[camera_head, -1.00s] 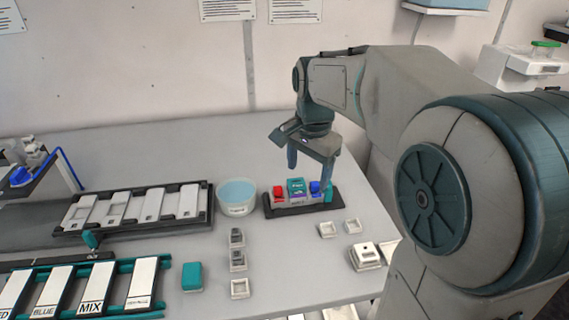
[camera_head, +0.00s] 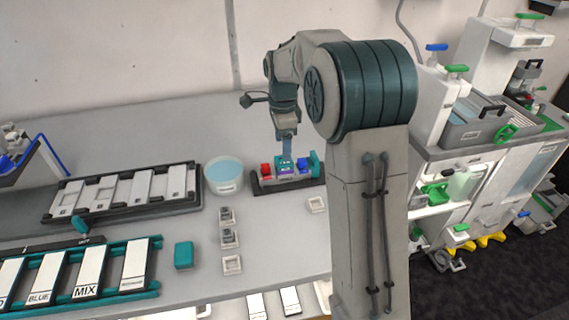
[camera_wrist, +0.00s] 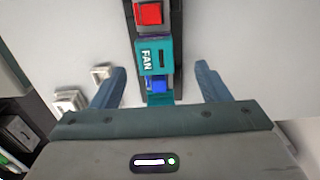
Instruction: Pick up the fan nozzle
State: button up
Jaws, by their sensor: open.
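The fan nozzle (camera_wrist: 154,57) is a teal block marked FAN, seated in a dark rack between a red block (camera_wrist: 148,13) and a blue block (camera_wrist: 158,86). In the head view the fan nozzle (camera_head: 285,162) sits mid-rack, partly behind my fingers. My gripper (camera_wrist: 160,80) is open and empty, its two blue-grey fingers spread wide on either side of the rack. In the head view my gripper (camera_head: 287,150) points down over the rack. Whether the fingertips are level with the nozzle I cannot tell.
A bowl of blue liquid (camera_head: 224,176) stands just left of the rack (camera_head: 262,188). Small white square holders (camera_head: 232,265) and a teal block (camera_head: 183,255) are on the table in front. A slotted dark tray (camera_head: 120,212) lies at left. The wall is behind.

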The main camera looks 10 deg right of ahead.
aim_at(284, 164)
jog(key=shift+s+d+f+p, duration=0.15)
jog(key=shift+f+p, duration=0.1)
jog(key=shift+f, duration=1.25)
jog(key=shift+s+a+f+p, duration=0.15)
jog(key=shift+f+p, duration=0.1)
jog(key=shift+f, duration=1.2)
jog(key=shift+d, duration=0.1)
jog(key=c, duration=1)
